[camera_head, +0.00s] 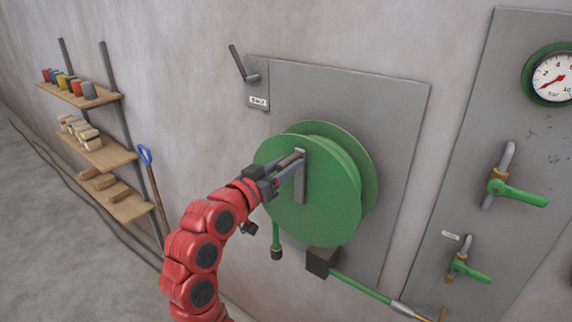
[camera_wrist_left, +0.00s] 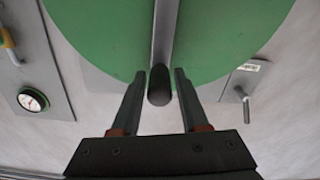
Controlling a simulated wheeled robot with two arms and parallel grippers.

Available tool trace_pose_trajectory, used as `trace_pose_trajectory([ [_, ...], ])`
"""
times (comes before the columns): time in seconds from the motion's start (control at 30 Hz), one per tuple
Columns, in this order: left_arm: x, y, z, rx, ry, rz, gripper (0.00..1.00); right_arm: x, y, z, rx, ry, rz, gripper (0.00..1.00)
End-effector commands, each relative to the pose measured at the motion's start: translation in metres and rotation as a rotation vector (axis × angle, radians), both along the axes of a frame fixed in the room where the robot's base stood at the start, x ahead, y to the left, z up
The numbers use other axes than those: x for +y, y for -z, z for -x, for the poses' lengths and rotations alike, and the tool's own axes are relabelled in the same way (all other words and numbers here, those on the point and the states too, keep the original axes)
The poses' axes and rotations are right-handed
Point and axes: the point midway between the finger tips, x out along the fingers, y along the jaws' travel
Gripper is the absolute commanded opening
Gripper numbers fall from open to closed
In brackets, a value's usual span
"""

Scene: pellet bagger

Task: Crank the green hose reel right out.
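The green hose reel (camera_head: 325,205) is mounted on a grey wall plate (camera_head: 395,110). A grey crank arm (camera_head: 299,190) on its front face points up from the hub, with a dark handle at its upper end. My left gripper (camera_head: 290,163) reaches the handle from the lower left. In the left wrist view the handle (camera_wrist_left: 159,95) sits between the two fingers (camera_wrist_left: 160,78), with a narrow gap visible on each side, so the gripper looks open around it. The reel's green face (camera_wrist_left: 110,35) fills the top of that view. My right gripper is not in view.
A grey lever (camera_head: 240,65) sticks out at the plate's upper left corner. A green hose end (camera_head: 277,250) hangs below the reel near a dark box (camera_head: 322,262). Green-handled valves (camera_head: 515,192) and a gauge (camera_head: 552,78) are right. Wall shelves (camera_head: 100,150) stand left.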

Motion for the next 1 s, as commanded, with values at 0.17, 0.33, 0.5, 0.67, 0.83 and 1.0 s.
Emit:
trace_pose_trajectory([
  [0.17,0.0001,-0.0002,0.0001,0.0,0.0,0.0,0.1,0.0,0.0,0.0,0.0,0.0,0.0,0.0],
  [0.33,0.0002,-0.0003,0.0001,0.0,0.0,0.0,0.0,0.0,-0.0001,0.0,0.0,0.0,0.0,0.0],
  [0.5,0.0002,-0.0004,0.0001,0.0,0.0,0.0,0.0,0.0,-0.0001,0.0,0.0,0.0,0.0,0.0],
  [0.67,0.0002,-0.0004,0.0001,-0.001,0.0,0.001,0.0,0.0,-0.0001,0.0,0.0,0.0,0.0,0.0],
  [0.83,0.0002,-0.0005,0.0002,-0.001,0.0,0.001,0.0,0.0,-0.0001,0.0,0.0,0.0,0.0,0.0],
  [1.0,0.0003,-0.0005,0.0002,-0.001,0.0,0.001,0.0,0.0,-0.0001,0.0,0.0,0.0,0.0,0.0],
])
